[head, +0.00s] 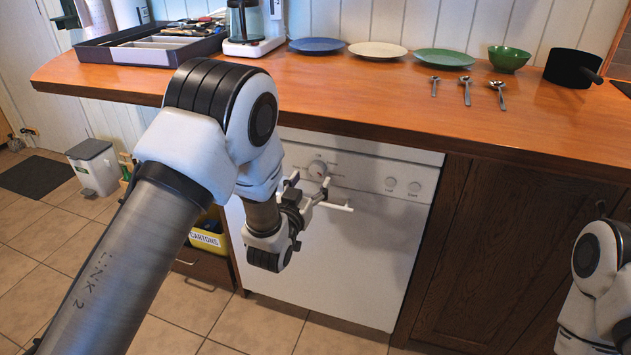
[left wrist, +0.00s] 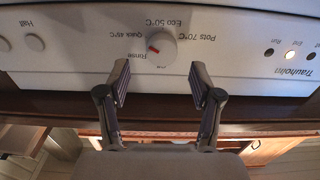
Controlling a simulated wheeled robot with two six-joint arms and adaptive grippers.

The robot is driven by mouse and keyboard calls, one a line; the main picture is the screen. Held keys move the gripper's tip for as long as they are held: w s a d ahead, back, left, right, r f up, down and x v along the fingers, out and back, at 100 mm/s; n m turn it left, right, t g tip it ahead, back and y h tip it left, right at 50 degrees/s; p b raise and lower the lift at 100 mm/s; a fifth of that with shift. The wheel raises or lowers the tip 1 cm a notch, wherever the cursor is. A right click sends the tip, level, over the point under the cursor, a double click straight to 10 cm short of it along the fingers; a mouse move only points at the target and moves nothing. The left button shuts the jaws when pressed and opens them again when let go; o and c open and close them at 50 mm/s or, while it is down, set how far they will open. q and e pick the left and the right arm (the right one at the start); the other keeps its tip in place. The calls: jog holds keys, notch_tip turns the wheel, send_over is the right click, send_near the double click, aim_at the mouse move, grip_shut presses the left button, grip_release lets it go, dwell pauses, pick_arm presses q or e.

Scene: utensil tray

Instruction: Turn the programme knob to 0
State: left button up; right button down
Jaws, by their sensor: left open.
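The round programme knob (head: 317,169) is on the white dishwasher's front panel under the counter. In the left wrist view, which is upside down, the knob (left wrist: 162,46) is white with a red mark on its left side, toward the printed "Rinse" and "Quick 45°C" labels. Other labels read "Eco 50°C" and "Pots 70°C"; the small mark below the knob is too blurred to read. My left gripper (left wrist: 160,76) is open and empty, its fingers spread just short of the knob and not around it. It also shows in the head view (head: 322,195).
The dishwasher panel has two buttons (head: 402,186) and several indicator lights, one lit (left wrist: 290,55). The wooden counter (head: 400,95) overhangs the panel and holds plates, spoons, a green bowl, a black pan and a utensil tray (head: 95,50). My right arm is at the right edge.

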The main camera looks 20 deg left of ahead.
aim_at(316, 171)
pick_arm(q)
jog(key=w, duration=0.4)
jog(key=shift+f, duration=0.2)
jog(key=shift+a, duration=0.1)
jog(key=c, duration=1.1)
jog(key=shift+c, duration=0.2)
jog(key=shift+n, duration=0.4)
jog(key=n+p, duration=0.1)
jog(key=n, duration=0.3)
jog(key=shift+r, duration=0.1)
jog(key=n+p, duration=0.2)
jog(key=n, duration=0.5)
jog(key=n+p, duration=0.1)
jog(key=n, duration=0.5)
jog(key=shift+r+p, duration=0.1)
jog(key=shift+p, duration=0.25)
jog(key=n+p, duration=0.1)
jog(key=n, duration=0.5)
